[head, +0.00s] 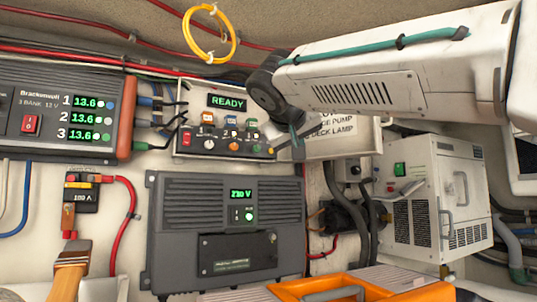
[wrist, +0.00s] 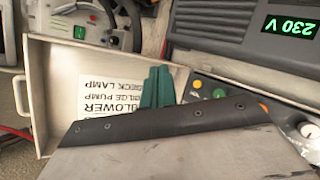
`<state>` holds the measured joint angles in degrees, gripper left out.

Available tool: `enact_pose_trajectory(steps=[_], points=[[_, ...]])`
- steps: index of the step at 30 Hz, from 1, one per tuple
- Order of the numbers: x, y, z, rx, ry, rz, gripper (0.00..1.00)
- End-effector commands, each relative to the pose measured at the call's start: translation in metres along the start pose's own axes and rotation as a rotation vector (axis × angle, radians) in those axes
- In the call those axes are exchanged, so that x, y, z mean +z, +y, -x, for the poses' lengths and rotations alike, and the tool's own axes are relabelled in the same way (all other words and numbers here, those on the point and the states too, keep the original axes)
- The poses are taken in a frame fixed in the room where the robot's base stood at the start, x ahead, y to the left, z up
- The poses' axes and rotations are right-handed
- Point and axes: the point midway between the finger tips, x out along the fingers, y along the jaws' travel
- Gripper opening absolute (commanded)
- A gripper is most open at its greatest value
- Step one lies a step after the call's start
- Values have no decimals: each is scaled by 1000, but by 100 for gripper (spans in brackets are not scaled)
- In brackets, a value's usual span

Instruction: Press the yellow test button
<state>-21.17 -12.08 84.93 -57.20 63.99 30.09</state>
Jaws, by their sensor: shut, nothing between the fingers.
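The control box (head: 228,125) stands at the middle of the head view. Its green display (head: 228,102) reads READY, above a row of coloured buttons and a white knob. My gripper (head: 296,136) has teal fingers, shut and empty, near the box's right end. The fingers also show in the wrist view (wrist: 157,87), in front of the labelled cover. I cannot tell their distance from the yellow button.
The open cover (head: 345,138), with a printed label, is beside the box's right end. A grey inverter (head: 227,228) is below and a charger (head: 60,108) is at left. A white unit (head: 435,200) is at right. A yellow cable loop (head: 210,35) hangs above.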

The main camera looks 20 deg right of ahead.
Motion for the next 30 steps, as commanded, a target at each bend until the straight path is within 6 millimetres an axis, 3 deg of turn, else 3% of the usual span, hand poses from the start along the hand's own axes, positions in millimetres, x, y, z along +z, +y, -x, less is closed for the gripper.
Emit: enact_pose_trajectory(steps=[4, 17, 30], points=[[-18, 0, 4, 15, 39, -14, 0], [-21, -1, 2, 16, 40, -14, 0], [-50, -28, -37, 16, 39, -14, 0]])
